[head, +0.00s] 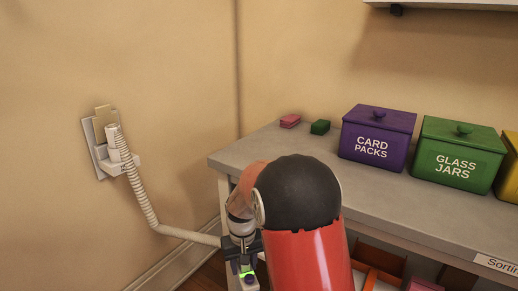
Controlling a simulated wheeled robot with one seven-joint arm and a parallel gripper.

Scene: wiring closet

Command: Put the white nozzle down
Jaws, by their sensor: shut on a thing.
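A white ribbed hose (142,196) hangs from a white fitting (112,137) on the wall plate (98,150) at the left. It curves down and right to my gripper (243,262), low in the middle of the head view. My gripper is shut on the white nozzle at the hose's near end. The nozzle is mostly hidden by the gripper and arm, and its tip cannot be made out. The gripper is left of my red and black arm, beside the near left corner of the grey bench (245,152).
On the bench stand a purple CARD PACKS box (375,138), a green GLASS JARS box (457,153) and a yellow box (508,170). A pink block (290,121) and a green block (320,127) lie at the back. The bench's left end is clear. Orange trays (378,262) sit below.

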